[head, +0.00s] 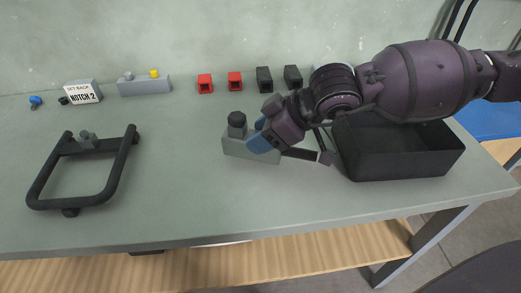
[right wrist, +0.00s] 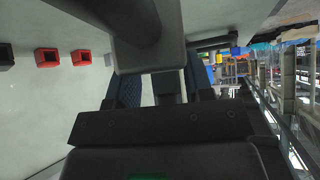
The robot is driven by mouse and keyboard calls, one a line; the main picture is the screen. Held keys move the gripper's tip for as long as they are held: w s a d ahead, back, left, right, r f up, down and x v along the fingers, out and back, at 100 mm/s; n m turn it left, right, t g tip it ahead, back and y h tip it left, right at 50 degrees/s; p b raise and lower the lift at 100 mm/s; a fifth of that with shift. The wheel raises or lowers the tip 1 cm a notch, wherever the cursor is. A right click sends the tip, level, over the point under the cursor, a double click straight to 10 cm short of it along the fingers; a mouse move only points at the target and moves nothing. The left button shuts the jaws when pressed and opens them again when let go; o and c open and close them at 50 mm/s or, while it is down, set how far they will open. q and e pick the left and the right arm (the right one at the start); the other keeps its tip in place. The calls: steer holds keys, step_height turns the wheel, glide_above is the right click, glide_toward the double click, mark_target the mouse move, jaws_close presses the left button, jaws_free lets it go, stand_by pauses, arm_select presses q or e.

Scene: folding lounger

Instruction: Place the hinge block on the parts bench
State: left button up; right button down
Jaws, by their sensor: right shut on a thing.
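The hinge block looks to be the grey block (head: 248,149) with a black round knob on top, near the middle of the parts bench (head: 190,205) in the head view. My right gripper (head: 262,137), with blue fingertips, is shut on its right part from above. In the right wrist view the grey block (right wrist: 158,58) sits at the fingertips, with the dark knob beside it. A dark bar (head: 300,154) reaches right from the block; I cannot tell if it is joined to it. Whether the block touches the bench or hangs just above it is unclear. My left gripper is out of view.
A black open bin (head: 400,172) stands close on the right. A black U-shaped frame (head: 110,180) lies at left. Red and black sockets (head: 235,80), a grey block with a yellow knob (head: 145,85) and a "NOTCH 2" sign (head: 83,93) line the back. The bench's front middle is clear.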

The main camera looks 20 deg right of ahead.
steer(key=shift+f, duration=0.6)
steer(key=shift+f+b, duration=0.3)
steer(key=shift+f, duration=1.4)
steer(key=shift+f, duration=0.15)
steer(key=c, duration=0.5)
jaws_free()
